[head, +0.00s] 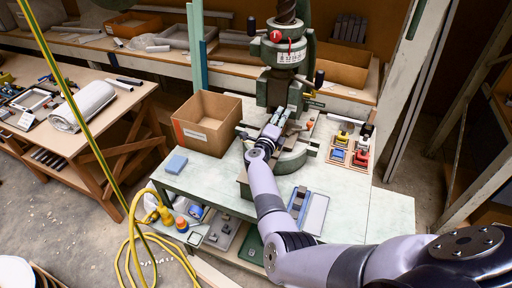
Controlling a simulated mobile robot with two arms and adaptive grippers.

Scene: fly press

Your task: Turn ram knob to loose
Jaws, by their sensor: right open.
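The green fly press (279,90) stands at the back of the pale green bench, with a dark screw at its top. A red knob (275,36) sits on the front of its green round head, above a white label band (291,57). I take this red knob to be the ram knob; its setting is too small to read. My right gripper (282,115) is open in front of the press's lower part, well below the red knob and apart from it. The arm partly hides the press base. My left gripper is not in view.
An open cardboard box (207,122) stands left of the press, with a blue block (176,163) in front. A wooden tray of coloured pieces (352,146) lies to the right. A yellow-green cable (75,100) crosses the left side. The bench's right front (390,215) is clear.

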